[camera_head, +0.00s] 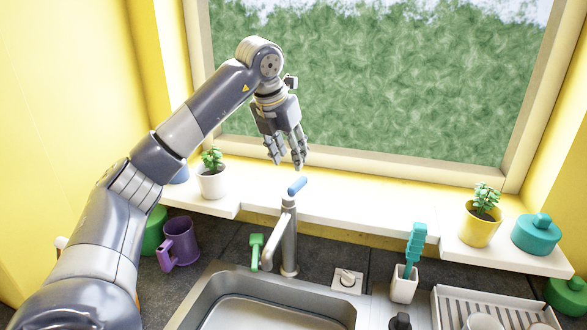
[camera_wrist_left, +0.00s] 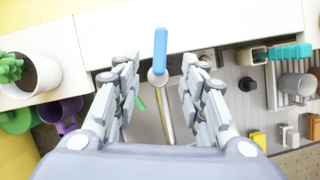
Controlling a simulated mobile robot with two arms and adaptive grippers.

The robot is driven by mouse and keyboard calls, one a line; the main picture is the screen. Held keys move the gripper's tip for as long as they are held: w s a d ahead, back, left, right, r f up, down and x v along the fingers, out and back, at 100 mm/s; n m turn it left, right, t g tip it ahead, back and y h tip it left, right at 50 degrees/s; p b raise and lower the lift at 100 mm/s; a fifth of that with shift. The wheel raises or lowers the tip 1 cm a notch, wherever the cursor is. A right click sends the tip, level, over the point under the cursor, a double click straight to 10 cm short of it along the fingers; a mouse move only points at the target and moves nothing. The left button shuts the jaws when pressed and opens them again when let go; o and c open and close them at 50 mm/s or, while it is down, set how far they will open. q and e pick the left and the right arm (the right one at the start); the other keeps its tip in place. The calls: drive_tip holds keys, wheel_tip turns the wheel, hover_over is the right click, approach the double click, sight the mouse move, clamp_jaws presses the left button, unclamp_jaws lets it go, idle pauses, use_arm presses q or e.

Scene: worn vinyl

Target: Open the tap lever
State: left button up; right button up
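The tap (camera_head: 288,235) is a metal column with a spout behind the sink. Its blue lever (camera_head: 297,186) sits on top. My left gripper (camera_head: 288,164) hangs above the lever, pointing down, open and empty. In the left wrist view the blue lever (camera_wrist_left: 160,52) lies between and just beyond the two spread fingers (camera_wrist_left: 158,75), with the tap below it. The fingers look apart from the lever. My right gripper is in neither view.
The sink (camera_head: 270,310) lies in front of the tap. A white pot with a plant (camera_head: 212,182) stands left on the sill, a yellow pot (camera_head: 479,228) right. A purple mug (camera_head: 181,243), a green brush (camera_head: 256,250) and a white brush holder (camera_head: 403,286) stand around the sink.

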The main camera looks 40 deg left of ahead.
use_arm(q)
drive_tip(key=shift+v, duration=1.35)
